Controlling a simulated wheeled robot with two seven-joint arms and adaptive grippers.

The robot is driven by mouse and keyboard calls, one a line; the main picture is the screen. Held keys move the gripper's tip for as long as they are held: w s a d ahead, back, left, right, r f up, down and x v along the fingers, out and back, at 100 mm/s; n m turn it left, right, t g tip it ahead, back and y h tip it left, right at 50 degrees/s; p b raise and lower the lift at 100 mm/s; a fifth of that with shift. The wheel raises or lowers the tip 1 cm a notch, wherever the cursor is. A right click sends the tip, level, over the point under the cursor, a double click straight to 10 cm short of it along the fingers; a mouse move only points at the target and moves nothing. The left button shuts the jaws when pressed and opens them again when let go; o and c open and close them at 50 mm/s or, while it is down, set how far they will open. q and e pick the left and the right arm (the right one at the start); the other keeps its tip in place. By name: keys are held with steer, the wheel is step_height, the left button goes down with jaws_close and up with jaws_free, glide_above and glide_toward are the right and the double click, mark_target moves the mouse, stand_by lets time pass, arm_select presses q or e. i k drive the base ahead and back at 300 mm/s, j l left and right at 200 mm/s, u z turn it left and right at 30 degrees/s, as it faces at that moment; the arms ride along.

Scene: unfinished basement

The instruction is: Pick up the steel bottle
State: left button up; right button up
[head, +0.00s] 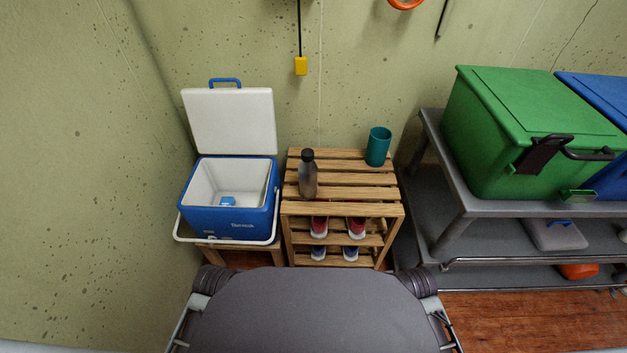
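The steel bottle (308,178) stands upright on the slatted wooden rack (345,208), toward the left of its top. It has a dark cap and a grey body. A teal cup (378,147) stands on the same top, at the back right, apart from the bottle. Neither of my grippers shows in the head view; only parts of my own body are at the bottom.
An open blue cooler (229,222) with its white lid raised stands left of the rack. A grey shelf unit (460,197) with a green bin (530,130) stands to the right. Shoes (319,228) sit on the rack's lower shelves.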

mark_target(308, 170)
steer(key=k+z, duration=0.15)
steer(key=z, duration=0.2)
steer(key=k+j+z, duration=0.1)
steer(key=z, duration=0.25)
steer(key=k+z, duration=0.15)
steer(key=z, duration=0.25)
